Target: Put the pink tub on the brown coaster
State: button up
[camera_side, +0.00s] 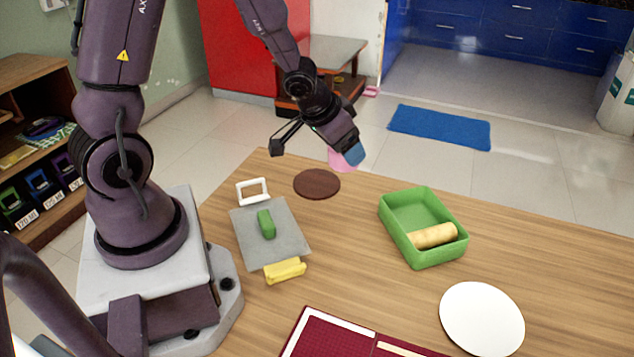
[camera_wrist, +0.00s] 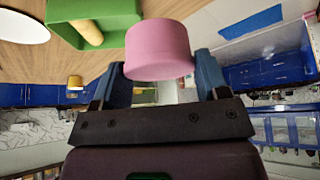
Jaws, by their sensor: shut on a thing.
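The pink tub (camera_wrist: 158,50) is held between the two blue fingers of my gripper (camera_wrist: 160,85) in the wrist view. In the side view a little of the pink tub (camera_side: 338,160) shows beside a blue fingertip of my gripper (camera_side: 346,157); the rest is hidden behind the gripper. The tub is in the air, beyond the far edge of the table as the side view shows it. The brown coaster (camera_side: 317,184) is a flat round disc on the table near that edge, with nothing on it. The gripper is above and to the right of it in the picture.
A green tray (camera_side: 388,221) with a tan roll (camera_side: 434,236) stands on the right. A grey board (camera_side: 288,242) holding a green block (camera_side: 266,224) lies left of centre. A yellow block (camera_side: 285,270), a white plate (camera_side: 482,318) and a maroon mat (camera_side: 330,338) are nearer the front.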

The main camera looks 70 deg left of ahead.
jog(key=a+f, duration=0.2)
jog(key=a, duration=0.6)
jog(key=m+h, duration=0.2)
jog(key=m, duration=0.2)
send_near(326, 181)
jog(key=shift+w+d+r, duration=0.1)
jog(key=shift+w+r, duration=0.05)
jog(key=shift+w, duration=0.4)
jog(key=shift+w+d+r, duration=0.1)
jog(key=shift+w+r, duration=0.1)
jog(key=shift+w, duration=0.35)
jog(key=shift+f, duration=2.2)
jog(key=shift+f, duration=0.1)
jog(key=o, duration=1)
jog(key=shift+c, duration=0.2)
